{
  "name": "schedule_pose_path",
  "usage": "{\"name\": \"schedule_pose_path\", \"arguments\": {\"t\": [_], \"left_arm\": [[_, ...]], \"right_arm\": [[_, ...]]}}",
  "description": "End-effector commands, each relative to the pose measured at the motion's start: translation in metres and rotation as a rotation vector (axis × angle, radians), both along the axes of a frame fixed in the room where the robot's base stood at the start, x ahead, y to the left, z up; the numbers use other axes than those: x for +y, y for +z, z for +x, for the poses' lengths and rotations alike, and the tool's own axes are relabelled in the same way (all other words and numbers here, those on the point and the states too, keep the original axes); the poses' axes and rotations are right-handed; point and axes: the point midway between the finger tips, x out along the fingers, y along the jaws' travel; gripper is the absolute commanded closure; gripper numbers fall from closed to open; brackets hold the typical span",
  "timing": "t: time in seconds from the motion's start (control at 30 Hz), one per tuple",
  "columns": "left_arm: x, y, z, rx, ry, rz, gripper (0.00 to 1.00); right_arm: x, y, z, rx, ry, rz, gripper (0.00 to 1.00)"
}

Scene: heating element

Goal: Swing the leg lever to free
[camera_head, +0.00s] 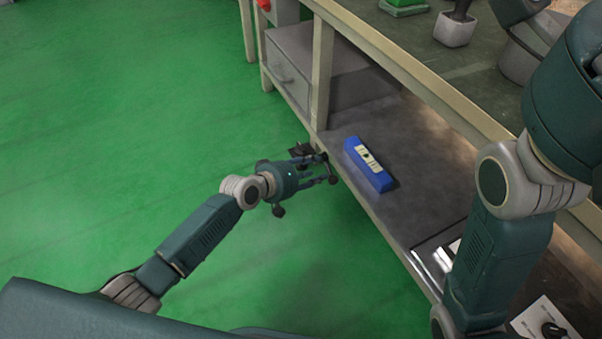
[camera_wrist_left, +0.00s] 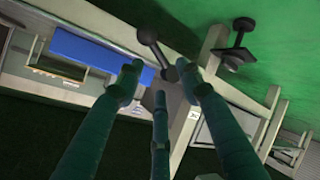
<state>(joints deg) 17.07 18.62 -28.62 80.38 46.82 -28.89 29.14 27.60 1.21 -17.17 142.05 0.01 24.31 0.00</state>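A dark lever with a ball-shaped end (camera_wrist_left: 157,52) shows in the left wrist view beside the pale bench leg (camera_wrist_left: 213,48). Its lower part is between my left fingertips; I cannot tell whether they touch it. My left gripper (camera_head: 323,170) is beside the bench leg (camera_head: 321,75) at the shelf's front edge; it also shows in the left wrist view (camera_wrist_left: 160,80). Its fingers are spread apart. In the head view the lever is hard to separate from the fingers. My right arm is at the right of the head view, but its gripper is out of view.
A blue box (camera_head: 383,180) with a pale label lies on the lower shelf (camera_head: 415,140) just right of my left gripper. A black fitting (camera_wrist_left: 238,45) sticks out near the leg. A grey drawer unit (camera_head: 290,75) stands behind. The green floor at left is clear.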

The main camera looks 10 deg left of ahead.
Motion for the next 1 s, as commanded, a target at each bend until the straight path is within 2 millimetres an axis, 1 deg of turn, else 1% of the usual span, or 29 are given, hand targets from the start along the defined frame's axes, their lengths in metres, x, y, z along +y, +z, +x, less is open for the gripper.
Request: {"name": "schedule_pose_path", "arguments": {"t": [0.03, 0.1, 0.2, 0.33, 0.5, 1.0], "left_arm": [[0.006, 0.004, -0.009, -0.001, 0.000, 0.001, 0.63], [0.013, 0.011, -0.018, 0.001, 0.001, 0.002, 0.63], [0.021, 0.019, -0.030, 0.000, -0.001, 0.002, 0.63], [0.029, 0.026, -0.040, 0.000, 0.000, 0.001, 0.63], [0.032, 0.030, -0.045, 0.001, 0.000, 0.001, 0.63], [0.032, 0.030, -0.045, 0.001, 0.000, 0.001, 0.63]], "right_arm": [[0.000, 0.000, 0.000, 0.000, 0.000, 0.000, 0.60], [0.000, 0.000, 0.000, -0.001, 0.000, 0.000, 0.60], [0.000, 0.000, 0.000, -0.001, 0.000, 0.000, 0.60], [0.000, 0.000, 0.000, -0.001, 0.000, 0.000, 0.60], [0.000, 0.000, 0.000, -0.001, 0.000, 0.000, 0.60], [0.000, 0.000, 0.000, -0.001, 0.000, 0.000, 0.60]]}}
